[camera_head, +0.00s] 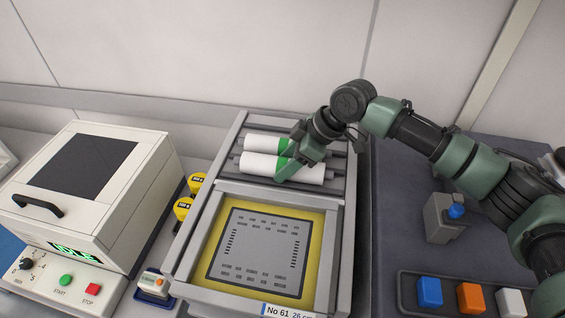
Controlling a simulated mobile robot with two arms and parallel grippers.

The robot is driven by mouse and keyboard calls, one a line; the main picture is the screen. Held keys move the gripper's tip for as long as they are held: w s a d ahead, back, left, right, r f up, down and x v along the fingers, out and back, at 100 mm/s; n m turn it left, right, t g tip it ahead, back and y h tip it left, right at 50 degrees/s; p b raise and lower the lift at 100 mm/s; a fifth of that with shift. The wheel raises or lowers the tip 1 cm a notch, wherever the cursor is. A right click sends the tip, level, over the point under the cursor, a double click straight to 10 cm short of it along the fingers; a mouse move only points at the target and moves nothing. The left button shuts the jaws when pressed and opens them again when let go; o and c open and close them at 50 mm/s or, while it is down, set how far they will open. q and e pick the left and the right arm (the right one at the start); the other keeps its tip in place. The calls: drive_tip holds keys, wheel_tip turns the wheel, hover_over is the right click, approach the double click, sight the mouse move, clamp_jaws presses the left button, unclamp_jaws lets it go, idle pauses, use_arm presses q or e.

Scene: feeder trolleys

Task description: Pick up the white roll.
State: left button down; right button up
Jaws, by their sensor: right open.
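Two white rolls lie side by side across the upper part of the grey frame. The front white roll (259,165) is thicker in view, and the back white roll (261,143) lies just behind it. My right gripper (284,161) reaches in from the right, over the rolls. It is open, with one green finger at the front roll's near side and the other toward the back roll. The gripper hides the middle of both rolls; I cannot tell whether the fingers touch them. My left gripper is out of view.
Below the rolls, the frame holds a yellow-bordered stencil plate (262,247). At right are a grey block with a blue knob (442,220) and a tray with blue, orange and white cubes (429,292).

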drive_tip(key=shift+f, duration=0.1)
drive_tip(key=c, duration=1.1)
drive_tip(key=shift+c, duration=0.3)
drive_tip(key=shift+r, duration=0.2)
